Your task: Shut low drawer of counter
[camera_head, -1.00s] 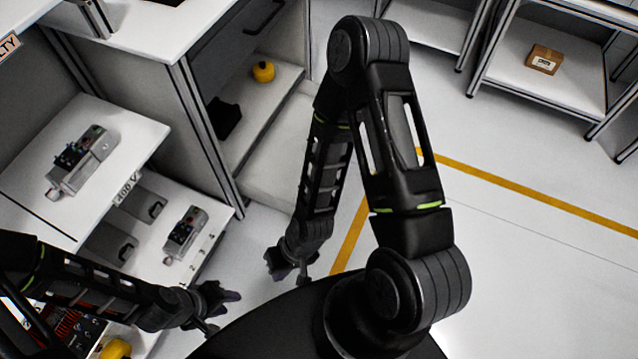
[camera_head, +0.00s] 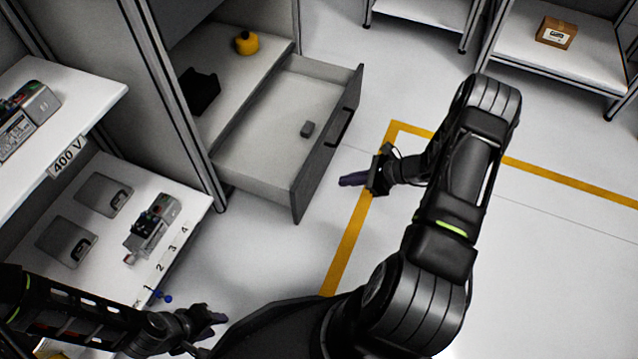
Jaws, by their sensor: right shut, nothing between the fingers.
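The low drawer (camera_head: 262,153) of the counter is pulled out to the right.
Above the drawer is an open counter shelf (camera_head: 222,70) with a yellow round object (camera_head: 246,43) and a black object (camera_head: 197,92). At left, a lower shelf (camera_head: 188,186) holds grey devices. Yellow floor tape (camera_head: 352,235) crosses clear floor. A cardboard box (camera_head: 555,32) sits at top right.

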